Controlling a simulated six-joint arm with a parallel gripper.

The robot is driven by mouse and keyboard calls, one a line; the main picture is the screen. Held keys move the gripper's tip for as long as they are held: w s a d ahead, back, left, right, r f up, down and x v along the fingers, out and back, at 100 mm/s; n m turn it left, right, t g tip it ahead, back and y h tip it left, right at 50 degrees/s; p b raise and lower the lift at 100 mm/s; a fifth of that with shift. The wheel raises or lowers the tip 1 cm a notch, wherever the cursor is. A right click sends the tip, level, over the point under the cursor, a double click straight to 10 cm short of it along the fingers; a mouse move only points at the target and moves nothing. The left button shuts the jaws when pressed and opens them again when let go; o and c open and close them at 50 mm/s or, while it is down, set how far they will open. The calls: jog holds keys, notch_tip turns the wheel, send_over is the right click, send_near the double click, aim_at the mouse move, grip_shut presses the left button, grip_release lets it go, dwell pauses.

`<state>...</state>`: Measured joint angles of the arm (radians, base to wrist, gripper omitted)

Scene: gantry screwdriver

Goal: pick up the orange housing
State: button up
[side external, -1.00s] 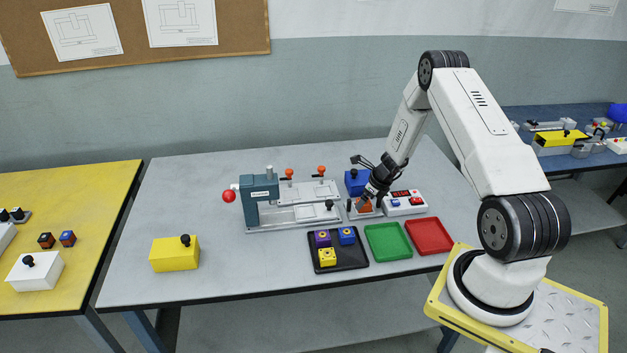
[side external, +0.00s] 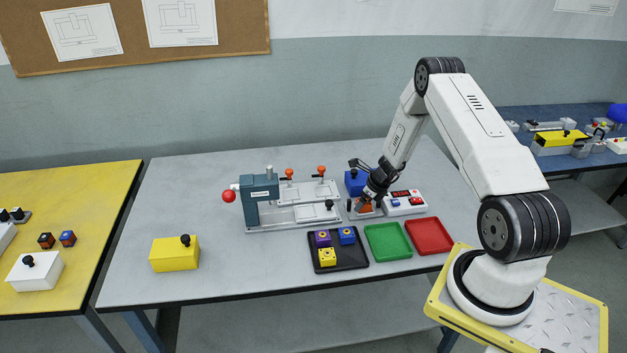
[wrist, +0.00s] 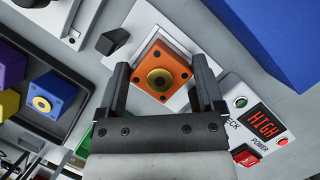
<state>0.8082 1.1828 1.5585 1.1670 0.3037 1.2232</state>
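The orange housing (wrist: 161,78) is a square block with a round brass-coloured centre and small dark corner holes. It rests on a pale plate (wrist: 143,45) and shows in the side view (side external: 365,208), partly hidden by my gripper. My gripper (wrist: 162,82) is open, with one finger to the left of the housing and one to the right. The fingertips look close to its sides; I cannot tell whether they touch it or how far down they reach.
A check box (wrist: 258,125) reading HIGH stands right of the housing, with a blue block (side external: 356,182) behind. A black tray (side external: 345,262) with purple, blue and yellow housings, a green tray (side external: 388,242) and a red tray (side external: 429,236) lie in front. The screwdriver fixture (side external: 262,200) is left.

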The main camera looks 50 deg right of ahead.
jog(key=shift+r, duration=0.2)
jog(key=shift+r, duration=0.8)
jog(key=s+a+r, duration=0.7)
jog(key=s+r, duration=0.4)
jog(key=shift+s+a, duration=0.25)
jog(key=shift+a, duration=0.15)
jog(key=shift+w, duration=0.1)
jog(key=w+a+f, duration=0.2)
jog(key=w, duration=1)
jog(key=w+a+f, duration=0.2)
jog(key=w+a, duration=0.1)
jog(key=w, duration=0.9)
jog(key=shift+w+a, duration=0.15)
jog(key=shift+w, duration=0.1)
